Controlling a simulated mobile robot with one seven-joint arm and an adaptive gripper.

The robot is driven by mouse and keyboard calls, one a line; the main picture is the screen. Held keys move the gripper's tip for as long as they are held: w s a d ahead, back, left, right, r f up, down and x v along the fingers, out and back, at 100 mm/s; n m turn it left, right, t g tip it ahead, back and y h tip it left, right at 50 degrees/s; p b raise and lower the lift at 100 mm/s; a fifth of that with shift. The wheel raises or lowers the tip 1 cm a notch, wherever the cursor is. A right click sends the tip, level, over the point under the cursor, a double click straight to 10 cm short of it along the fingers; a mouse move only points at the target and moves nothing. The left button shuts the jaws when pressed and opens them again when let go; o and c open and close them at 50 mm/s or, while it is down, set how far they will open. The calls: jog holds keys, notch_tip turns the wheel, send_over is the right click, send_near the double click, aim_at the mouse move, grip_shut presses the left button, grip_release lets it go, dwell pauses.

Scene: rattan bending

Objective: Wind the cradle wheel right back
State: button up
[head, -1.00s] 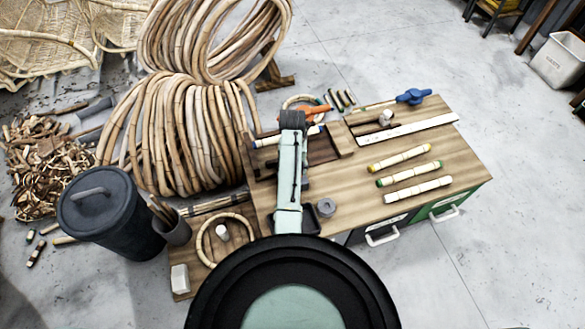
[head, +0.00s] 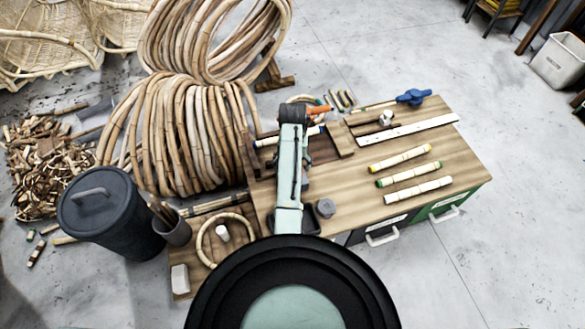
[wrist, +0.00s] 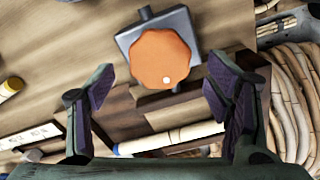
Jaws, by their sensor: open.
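The cradle wheel is an orange, many-sided knob (wrist: 160,58) with a small pale dot near its lower edge. It sits on a dark grey block (wrist: 190,24). In the wrist view it lies ahead of my gripper (wrist: 162,90), between and beyond the two open fingers, touching neither. In the head view my arm hides most of the wheel; an orange part (head: 318,109) shows just right of my arm's end. My fingers are hidden there.
Three banded canes (head: 408,168) lie on the right of the workbench (head: 455,170). A white rule (head: 408,129) and a blue-handled tool (head: 413,97) lie at the back. Big rattan coils (head: 180,130) stand left of the bench. A grey bin (head: 105,215) stands front left.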

notch_tip(320, 180, up, 5)
dwell(0.7)
